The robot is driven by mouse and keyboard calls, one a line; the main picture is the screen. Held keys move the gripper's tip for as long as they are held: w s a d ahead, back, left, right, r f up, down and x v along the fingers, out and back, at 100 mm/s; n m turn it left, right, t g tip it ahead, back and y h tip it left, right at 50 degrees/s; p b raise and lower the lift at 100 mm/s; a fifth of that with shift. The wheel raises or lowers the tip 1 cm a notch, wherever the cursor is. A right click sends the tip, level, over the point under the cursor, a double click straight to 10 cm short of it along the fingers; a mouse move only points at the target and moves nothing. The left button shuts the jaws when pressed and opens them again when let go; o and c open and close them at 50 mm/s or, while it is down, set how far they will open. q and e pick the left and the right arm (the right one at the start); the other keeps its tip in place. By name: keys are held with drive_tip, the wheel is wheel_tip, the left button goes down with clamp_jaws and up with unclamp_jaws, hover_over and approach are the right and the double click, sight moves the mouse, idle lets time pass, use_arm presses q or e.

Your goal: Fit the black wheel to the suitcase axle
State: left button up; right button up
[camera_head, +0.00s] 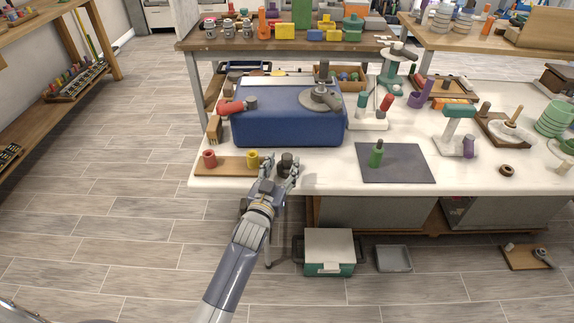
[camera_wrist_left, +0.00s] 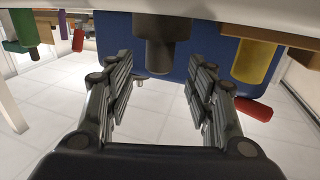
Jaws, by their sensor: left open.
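I cannot tell which part is the axle. A black cylindrical piece (camera_head: 287,160), likely the black wheel, stands in front of the suitcase near the bench edge. My left gripper (camera_head: 282,171) is open at this black piece. In the left wrist view the black piece (camera_wrist_left: 160,42) sits in the gap between the open fingers (camera_wrist_left: 163,72), apparently not touching either. My right gripper is not in view.
A wooden strip (camera_head: 228,167) left of my gripper carries a red piece (camera_head: 209,158) and a yellow piece (camera_head: 253,158). A dark mat (camera_head: 400,165) with a green bottle-like object lies to the right. Tools crowd the bench's right side. Below are a teal-and-white box (camera_head: 330,250) and a grey tray (camera_head: 393,258).

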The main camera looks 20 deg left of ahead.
sight(285, 160)
use_arm(q)
drive_tip(key=w, duration=0.4)
drive_tip(key=shift+w, duration=0.1)
clamp_jaws()
